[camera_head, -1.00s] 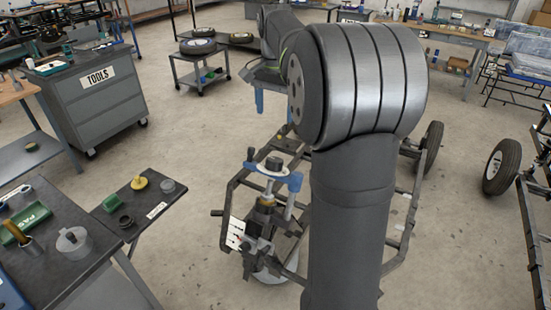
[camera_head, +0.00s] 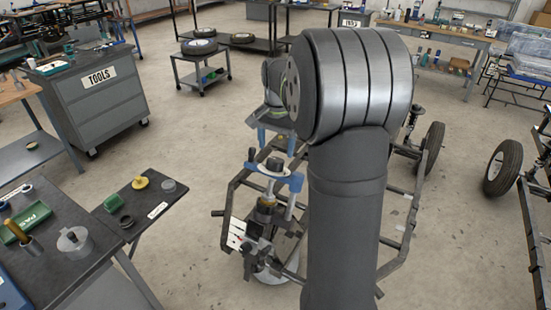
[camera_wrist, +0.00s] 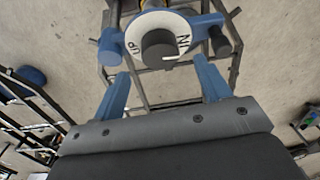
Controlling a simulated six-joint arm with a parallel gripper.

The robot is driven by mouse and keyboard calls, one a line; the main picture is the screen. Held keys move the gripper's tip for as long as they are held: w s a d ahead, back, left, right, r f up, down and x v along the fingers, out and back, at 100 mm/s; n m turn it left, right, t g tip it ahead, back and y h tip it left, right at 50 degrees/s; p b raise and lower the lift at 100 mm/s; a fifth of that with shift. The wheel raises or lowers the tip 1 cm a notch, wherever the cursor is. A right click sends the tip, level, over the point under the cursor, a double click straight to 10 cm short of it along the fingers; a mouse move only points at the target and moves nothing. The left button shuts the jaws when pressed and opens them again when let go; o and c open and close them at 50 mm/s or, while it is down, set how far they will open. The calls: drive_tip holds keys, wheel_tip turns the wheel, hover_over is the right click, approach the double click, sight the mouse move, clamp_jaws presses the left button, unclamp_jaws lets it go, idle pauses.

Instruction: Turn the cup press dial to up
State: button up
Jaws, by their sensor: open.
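The cup press (camera_head: 289,183) stands on the cart frame, with a blue crossbar and a dark knob on top. In the head view my gripper (camera_head: 276,148) is just above and behind the press.
The metal cart frame (camera_head: 398,225) surrounds the press, with a tyre (camera_head: 432,147) at its right. A dark side table (camera_head: 140,205) with small parts stands at the left. The floor between them is clear.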

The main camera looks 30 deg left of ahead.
sight(276, 160)
wheel_tip(276, 160, down, 5)
drive_tip(key=shift+f, duration=0.2)
drive_tip(key=shift+a, duration=0.1)
drive_tip(key=c, duration=1)
